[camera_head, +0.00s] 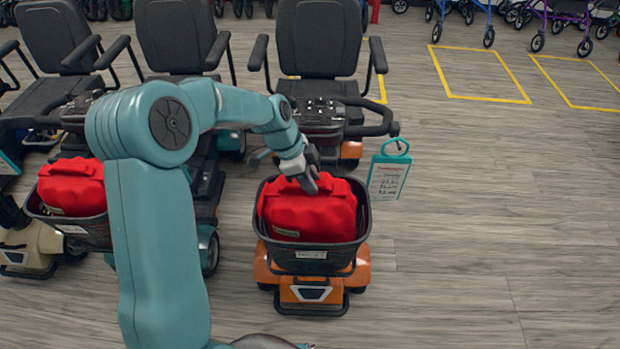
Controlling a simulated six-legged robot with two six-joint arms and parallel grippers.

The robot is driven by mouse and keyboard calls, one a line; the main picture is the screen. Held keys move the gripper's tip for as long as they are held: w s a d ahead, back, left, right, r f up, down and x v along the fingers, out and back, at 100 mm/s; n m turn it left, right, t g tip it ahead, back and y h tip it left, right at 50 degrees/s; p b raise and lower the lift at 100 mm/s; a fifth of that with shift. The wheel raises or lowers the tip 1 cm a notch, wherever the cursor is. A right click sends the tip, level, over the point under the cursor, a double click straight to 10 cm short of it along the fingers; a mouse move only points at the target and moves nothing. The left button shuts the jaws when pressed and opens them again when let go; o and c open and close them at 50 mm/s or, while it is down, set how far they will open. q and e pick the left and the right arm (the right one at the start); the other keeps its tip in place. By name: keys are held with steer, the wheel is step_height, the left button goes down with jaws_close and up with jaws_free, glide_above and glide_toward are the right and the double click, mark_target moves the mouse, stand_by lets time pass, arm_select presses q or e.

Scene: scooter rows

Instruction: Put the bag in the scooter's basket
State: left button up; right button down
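A red bag (308,210) sits inside the black basket (312,262) on the front of the orange scooter (262,270). Its top stands above the basket rim. My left gripper (308,178) reaches in from the left, and its dark fingers are at the top of the bag. The fingers overlap the bag's top edge, so I cannot tell whether they grip it or only touch it. My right gripper is not in view.
Another scooter to the left has a basket (88,232) with a red bag (72,187). A teal tag (388,176) hangs from the orange scooter's handlebar. The floor at right is clear, with yellow-marked bays (480,98) and walkers behind.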

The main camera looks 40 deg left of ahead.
arm_select(q)
steer(key=shift+o, duration=0.8)
steer(key=shift+r, duration=0.1)
steer(key=shift+r, duration=0.25)
steer(key=v, duration=1.1)
steer(key=shift+a+r, duration=0.15)
steer(key=shift+r, duration=0.15)
steer(key=shift+s, duration=0.15)
